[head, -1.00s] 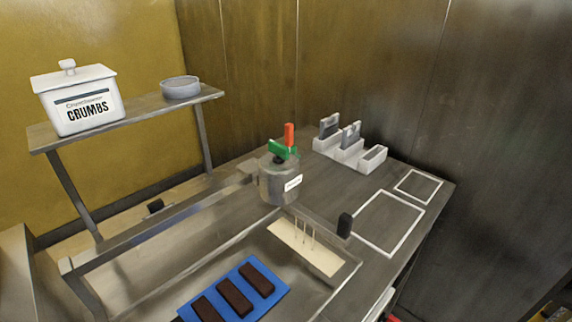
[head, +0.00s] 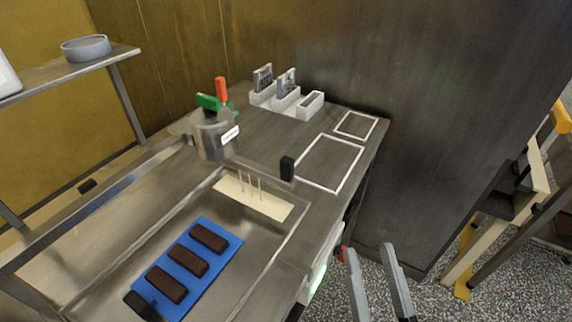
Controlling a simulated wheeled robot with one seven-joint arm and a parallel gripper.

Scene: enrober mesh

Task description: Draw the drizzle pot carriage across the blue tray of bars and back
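The drizzle pot (head: 213,140) is a grey metal cylinder with a white label and a green piece on top. It stands at the far end of the metal frame, beyond the tray. The blue tray (head: 222,228) lies in the recessed bed nearer me, with three dark brown bars (head: 187,261) in a row. A dark block overlaps the tray's near-left corner. My gripper (head: 367,247) shows two grey fingers at the lower right, apart and empty, over the floor beyond the bench's right edge. It is well away from the pot and tray.
A cream strip with thin upright pins (head: 253,195) lies between pot and tray. A black knob (head: 287,168) stands at its right. White holders (head: 287,98) sit at the back. White-outlined squares (head: 328,162) are bare. A shelf (head: 120,57) holds a grey bowl (head: 86,48).

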